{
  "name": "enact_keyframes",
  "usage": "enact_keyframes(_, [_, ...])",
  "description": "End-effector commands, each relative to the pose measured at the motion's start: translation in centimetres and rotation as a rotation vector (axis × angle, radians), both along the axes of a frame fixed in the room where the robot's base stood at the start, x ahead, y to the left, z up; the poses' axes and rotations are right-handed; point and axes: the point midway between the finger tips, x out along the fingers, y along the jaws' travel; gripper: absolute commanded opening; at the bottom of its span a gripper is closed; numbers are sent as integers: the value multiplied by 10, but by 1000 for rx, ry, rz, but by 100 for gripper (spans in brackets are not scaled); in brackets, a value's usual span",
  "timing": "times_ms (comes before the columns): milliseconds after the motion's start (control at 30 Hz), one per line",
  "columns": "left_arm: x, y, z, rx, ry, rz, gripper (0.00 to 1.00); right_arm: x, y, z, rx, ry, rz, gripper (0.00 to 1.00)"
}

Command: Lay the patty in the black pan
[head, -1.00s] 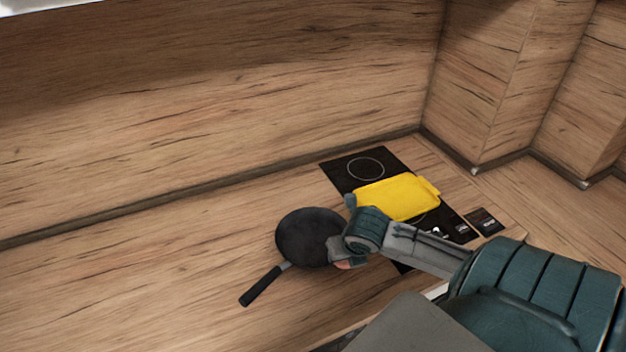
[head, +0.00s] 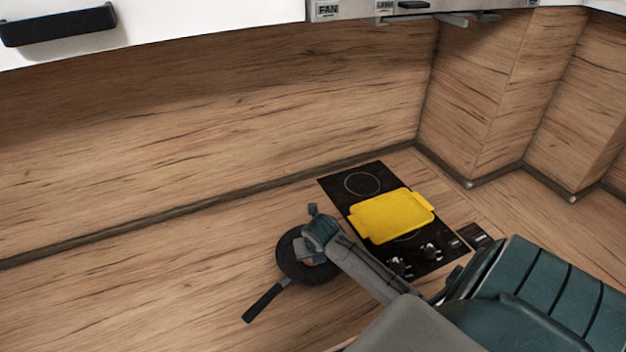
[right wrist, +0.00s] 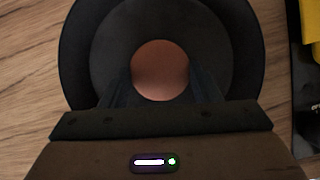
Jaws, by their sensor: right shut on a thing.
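The black pan (head: 290,267) sits on the wooden counter left of the cooktop, its handle pointing to the lower left. My right gripper (head: 308,257) is over the pan and hides part of it. In the right wrist view the round pinkish-brown patty (right wrist: 160,70) is between the two fingers, and my right gripper (right wrist: 160,82) is shut on it. The pan (right wrist: 80,50) shows behind and around the patty in that view. I cannot tell whether the patty touches the pan floor. My left gripper is not in view.
A yellow tray (head: 392,215) lies on the black cooktop (head: 345,187), right of the pan. Cooktop knobs (head: 430,252) are at its front. A range hood (head: 400,10) and white cabinet (head: 170,25) hang above. The counter left of the pan is clear.

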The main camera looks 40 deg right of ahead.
Motion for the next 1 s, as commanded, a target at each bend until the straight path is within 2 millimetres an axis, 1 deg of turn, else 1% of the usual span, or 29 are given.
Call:
enact_keyframes(300, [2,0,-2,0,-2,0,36,0,0,-3,0,-1,0,29])
enact_keyframes(333, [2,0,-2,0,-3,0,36,0,0,-4,0,-1,0,58])
enact_keyframes(433, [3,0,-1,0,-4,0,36,0,0,-3,0,-1,0,78])
enact_keyframes(667, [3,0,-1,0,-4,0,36,0,0,-3,0,-1,0,78])
enact_keyframes(800, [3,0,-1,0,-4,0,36,0,0,1,-1,-2,0,78])
enact_keyframes(867, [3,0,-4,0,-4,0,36,-2,1,6,-1,-3,0,78])
enact_keyframes(1000, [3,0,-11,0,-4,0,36,-10,5,26,-3,-4,2,78])
